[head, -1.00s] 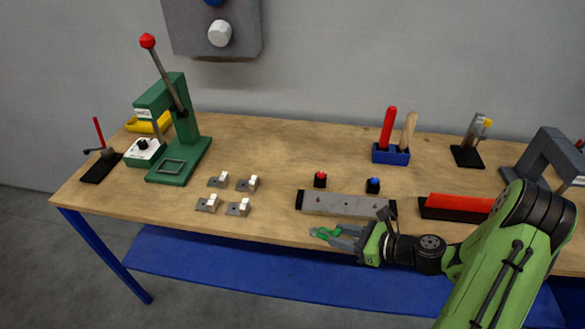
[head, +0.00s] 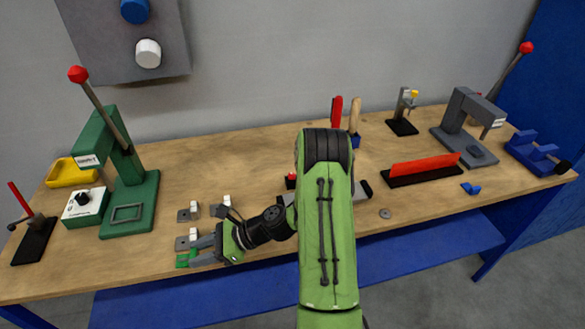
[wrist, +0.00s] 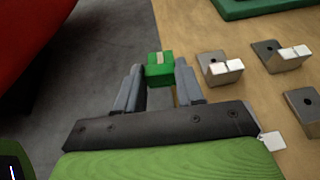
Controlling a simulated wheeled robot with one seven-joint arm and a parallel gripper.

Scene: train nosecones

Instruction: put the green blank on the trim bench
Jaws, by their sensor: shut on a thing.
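The green blank (head: 187,258) is a small green block with a pale strip on top; it also shows in the wrist view (wrist: 160,70). My gripper (wrist: 160,82) is shut on it, with one grey finger on each side. In the head view my gripper (head: 196,258) is at the front left edge of the wooden bench (head: 250,150), just in front of the small metal clips. In the wrist view the blank is over or just beyond that edge, with grey floor at its left. No label shows which surface is the trim bench.
Several metal clips with white blocks (wrist: 225,68) stand just right of the blank in the wrist view. A green lever press (head: 128,190) stands behind left, a grey press (head: 465,125) at the right. My arm hides the bench middle.

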